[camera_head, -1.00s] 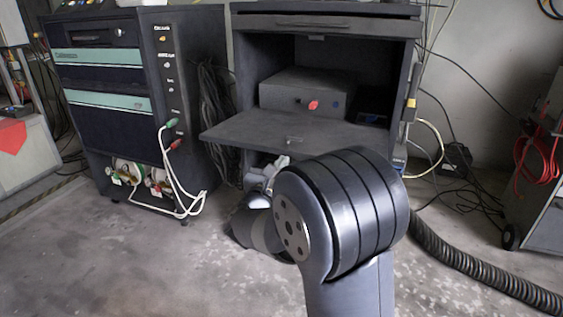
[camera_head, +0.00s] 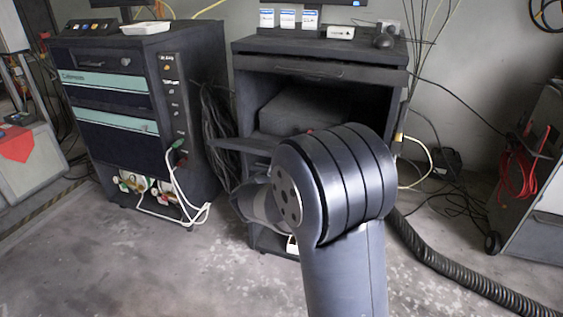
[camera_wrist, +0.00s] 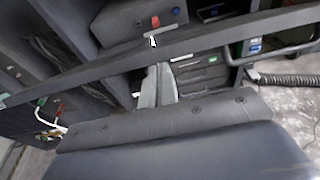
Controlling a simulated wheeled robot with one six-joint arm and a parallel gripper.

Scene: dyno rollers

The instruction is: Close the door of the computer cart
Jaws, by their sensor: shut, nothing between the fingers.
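The computer cart (camera_head: 320,50) stands in the middle of the head view. Its fold-down door (camera_head: 235,145) is open and sticks out from the front at about level, seen nearly edge-on. My arm hides the door's right part. In the wrist view, the door's front edge (camera_wrist: 90,72) crosses as a long grey bar, with a small catch (camera_wrist: 153,40) near its middle. My gripper (camera_wrist: 158,85) is shut and empty, just below that edge. I cannot tell whether it touches the door. In the head view, my gripper is hidden behind my arm.
A dark cabinet (camera_head: 110,75) with white hoses stands left of the cart. A ribbed black hose (camera_head: 450,260) lies on the floor at right, near a wheeled trolley (camera_head: 535,195). A box (camera_head: 305,108) sits inside the cart. Floor at front left is clear.

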